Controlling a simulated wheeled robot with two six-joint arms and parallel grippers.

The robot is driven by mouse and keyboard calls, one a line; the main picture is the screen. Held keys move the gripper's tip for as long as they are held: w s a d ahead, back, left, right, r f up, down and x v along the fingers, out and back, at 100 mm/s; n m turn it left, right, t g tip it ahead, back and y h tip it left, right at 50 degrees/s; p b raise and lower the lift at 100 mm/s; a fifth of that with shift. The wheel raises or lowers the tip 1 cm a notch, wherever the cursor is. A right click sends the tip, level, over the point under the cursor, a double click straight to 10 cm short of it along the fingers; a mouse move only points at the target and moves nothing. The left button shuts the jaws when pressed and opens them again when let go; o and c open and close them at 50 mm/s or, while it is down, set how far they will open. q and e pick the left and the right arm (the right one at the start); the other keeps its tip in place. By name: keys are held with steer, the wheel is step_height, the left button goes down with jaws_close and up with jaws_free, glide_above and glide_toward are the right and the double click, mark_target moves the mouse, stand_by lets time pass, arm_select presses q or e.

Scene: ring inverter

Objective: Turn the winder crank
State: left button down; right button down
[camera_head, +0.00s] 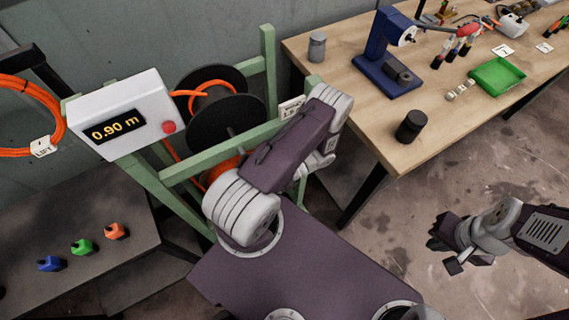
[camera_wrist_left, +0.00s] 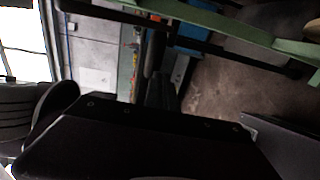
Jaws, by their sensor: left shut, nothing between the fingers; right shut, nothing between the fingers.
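The winder is a green frame (camera_head: 268,75) carrying a black spool (camera_head: 222,122) with orange cable. Its white box (camera_head: 125,112) reads 0.90 m and has a red button. I cannot make out the crank; my left arm crosses in front of the winder's right side. The left gripper's tips are hidden in the head view. In the left wrist view the dark left gripper (camera_wrist_left: 160,92) is shut and empty, with green frame bars (camera_wrist_left: 225,22) beyond. My right gripper (camera_head: 455,262) is shut and empty over the floor at the right, well away from the winder.
A wooden bench (camera_head: 440,140) at the right holds a blue press (camera_head: 385,60), a black jar (camera_head: 411,126), a grey can (camera_head: 317,47) and a green tray (camera_head: 498,76). A dark table (camera_head: 75,225) at the left bears coloured blocks. An orange coil (camera_head: 52,105) hangs left.

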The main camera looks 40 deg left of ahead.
arm_select(q)
steer(key=shift+w, duration=0.15)
steer(key=b+v, duration=0.3)
steer(key=v, duration=0.6)
stand_by(0.5)
